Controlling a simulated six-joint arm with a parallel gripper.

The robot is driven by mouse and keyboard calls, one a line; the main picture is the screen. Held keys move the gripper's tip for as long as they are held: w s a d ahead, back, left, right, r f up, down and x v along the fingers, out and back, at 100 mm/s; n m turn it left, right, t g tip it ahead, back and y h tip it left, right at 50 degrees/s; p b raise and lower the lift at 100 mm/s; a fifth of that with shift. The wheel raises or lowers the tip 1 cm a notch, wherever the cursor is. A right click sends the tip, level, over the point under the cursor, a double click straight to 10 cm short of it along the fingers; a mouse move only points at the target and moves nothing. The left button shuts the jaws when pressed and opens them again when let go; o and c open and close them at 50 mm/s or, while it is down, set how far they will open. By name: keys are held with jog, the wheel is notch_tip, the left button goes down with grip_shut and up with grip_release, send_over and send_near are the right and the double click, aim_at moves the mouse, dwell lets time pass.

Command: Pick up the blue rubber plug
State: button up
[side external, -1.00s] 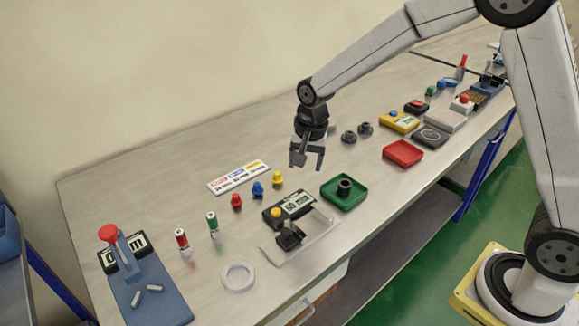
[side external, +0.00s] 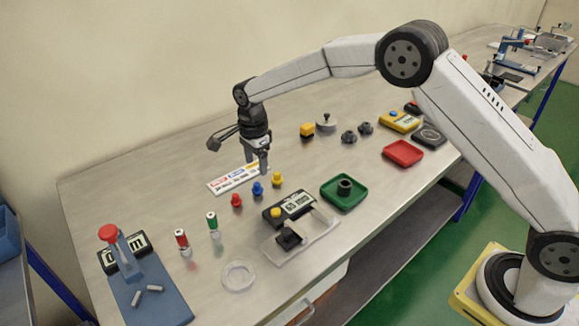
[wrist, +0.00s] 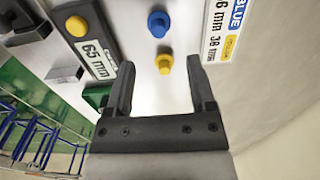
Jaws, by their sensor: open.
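The blue rubber plug (side external: 258,189) stands on the table between a red plug (side external: 236,201) and a yellow plug (side external: 277,179). In the wrist view the blue plug (wrist: 158,24) lies beyond my fingertips, near the top edge. The yellow plug (wrist: 165,64) shows just ahead of the gap between my fingers. My gripper (side external: 257,170) is open and empty above the table, over the right end of the label strip, behind the plugs. My open fingers also show in the wrist view (wrist: 160,75).
The label strip (side external: 222,186) lies behind the plugs. A gauge with a yellow button and 65 mm display (side external: 287,205) stands in front. A green tray (side external: 342,186) sits to the right, and two vials (side external: 212,223) to the left.

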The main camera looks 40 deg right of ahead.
aim_at(257, 184)
jog(key=shift+f, duration=1.3)
jog(key=shift+a+f, duration=0.2)
jog(key=shift+f, duration=2.4)
grip_shut()
